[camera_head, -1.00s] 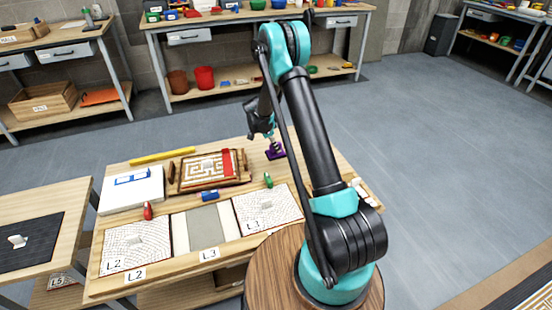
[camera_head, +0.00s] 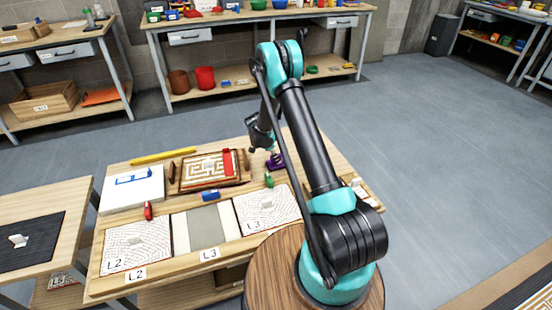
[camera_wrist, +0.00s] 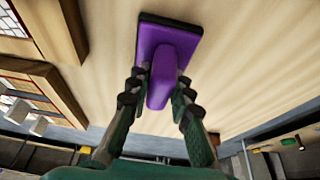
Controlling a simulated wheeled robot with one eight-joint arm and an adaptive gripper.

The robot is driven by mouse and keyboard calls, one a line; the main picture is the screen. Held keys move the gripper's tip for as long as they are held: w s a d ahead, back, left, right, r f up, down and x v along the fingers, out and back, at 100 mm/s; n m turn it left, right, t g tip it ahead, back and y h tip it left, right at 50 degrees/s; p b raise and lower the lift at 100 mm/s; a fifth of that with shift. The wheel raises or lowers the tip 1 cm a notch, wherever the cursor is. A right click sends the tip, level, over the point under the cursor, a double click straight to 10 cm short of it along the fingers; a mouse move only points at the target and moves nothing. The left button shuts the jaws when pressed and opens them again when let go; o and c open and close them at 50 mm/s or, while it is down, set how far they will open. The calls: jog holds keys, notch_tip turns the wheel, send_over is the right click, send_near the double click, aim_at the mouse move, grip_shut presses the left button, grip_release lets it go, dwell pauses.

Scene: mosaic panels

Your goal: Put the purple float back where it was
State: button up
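The purple float (camera_head: 276,162) is at the far right part of the work table, beside the maze board. In the wrist view the purple float (camera_wrist: 170,45) shows its flat plate at the top and its handle pointing toward the camera. My gripper (camera_wrist: 161,88) has its two dark fingers on either side of the handle, closed in on it. In the head view my gripper (camera_head: 271,148) is just above the float, partly hidden by my arm. I cannot tell whether the plate touches the table.
A brown maze board (camera_head: 186,185) lies left of the float. A green item (camera_head: 269,181) and a blue block (camera_head: 210,195) lie nearer. Panels in front include a cracked one (camera_head: 265,207) and a grey one (camera_head: 205,228). A yellow bar (camera_head: 162,156) lies at the back edge.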

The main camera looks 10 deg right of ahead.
jog(key=o, duration=0.5)
jog(key=shift+r, duration=0.1)
jog(key=v, duration=1.2)
jog(key=s+d+r+n+y, duration=0.1)
jog(key=s+d+r+n, duration=0.3)
jog(key=s+r, duration=0.4)
jog(key=s+d+r+n+t+y, duration=0.15)
jog(key=s+r+n, duration=0.25)
jog(key=s, duration=0.6)
jog(key=s+d+r+n+t+y, duration=0.1)
jog(key=s+d+r+n, duration=0.25)
jog(key=s, duration=0.55)
jog(key=shift+s+a+f+n+t+y, duration=0.2)
jog(key=shift+s+n, duration=0.5)
jog(key=shift+s, duration=1.15)
jog(key=shift+s+d+f+n+t+y, duration=0.2)
jog(key=shift+s+n, duration=0.55)
jog(key=shift+s, duration=1.15)
jog(key=shift+s+a+f+n+t+y, duration=0.2)
jog(key=shift+s+n, duration=0.5)
jog(key=shift+s, duration=1.15)
